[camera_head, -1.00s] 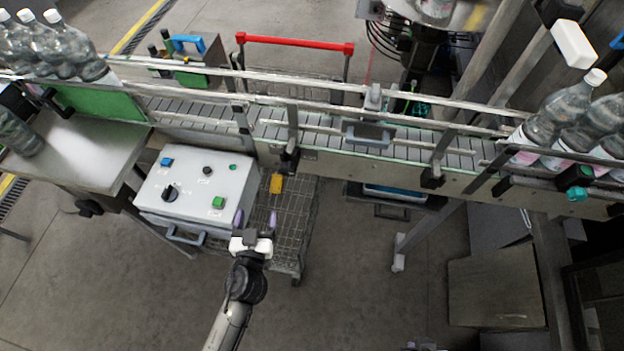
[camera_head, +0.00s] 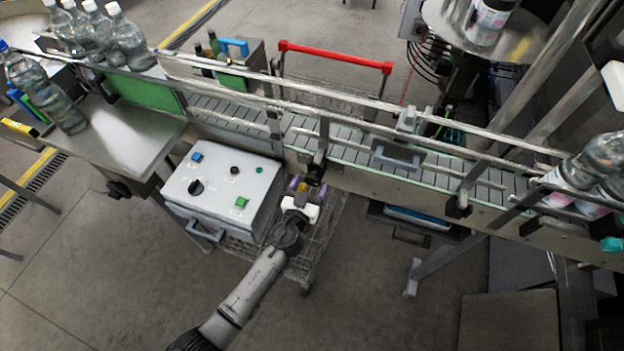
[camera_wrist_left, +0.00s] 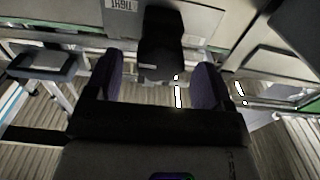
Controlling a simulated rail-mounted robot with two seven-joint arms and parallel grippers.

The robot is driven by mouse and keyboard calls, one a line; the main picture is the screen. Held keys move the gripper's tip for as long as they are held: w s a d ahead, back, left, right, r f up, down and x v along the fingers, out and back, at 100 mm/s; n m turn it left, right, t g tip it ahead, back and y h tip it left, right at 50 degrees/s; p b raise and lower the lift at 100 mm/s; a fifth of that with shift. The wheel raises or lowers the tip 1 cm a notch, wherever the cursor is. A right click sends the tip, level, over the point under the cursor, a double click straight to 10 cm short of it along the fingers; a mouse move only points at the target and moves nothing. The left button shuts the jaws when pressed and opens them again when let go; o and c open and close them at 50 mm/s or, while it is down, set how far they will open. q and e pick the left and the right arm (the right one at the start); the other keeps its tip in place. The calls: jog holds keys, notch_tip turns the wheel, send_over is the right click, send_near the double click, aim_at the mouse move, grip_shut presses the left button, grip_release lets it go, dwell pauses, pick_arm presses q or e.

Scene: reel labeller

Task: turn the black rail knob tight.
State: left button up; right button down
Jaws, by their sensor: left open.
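The black rail knob (camera_head: 315,172) sits on the near side of the conveyor rail, just right of the control box. In the left wrist view the black knob (camera_wrist_left: 161,42) hangs ahead, with its lower end between the tips of the two purple-padded fingers. My left gripper (camera_head: 307,187) is open just below and in front of the knob. In the left wrist view the gripper (camera_wrist_left: 158,78) shows a gap on both sides of the knob. Contact is not visible. My right gripper is out of view.
A white control box (camera_head: 222,190) with buttons and a rotary switch stands left of the gripper. The conveyor (camera_head: 350,153) runs across the view behind it. A wire cart (camera_head: 320,240) is below. Bottles (camera_head: 125,40) stand at the left. Another black clamp (camera_head: 458,207) is farther right.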

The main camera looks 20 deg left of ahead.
pick_arm(q)
jog(key=shift+w, duration=0.95)
jog(key=c, duration=0.9)
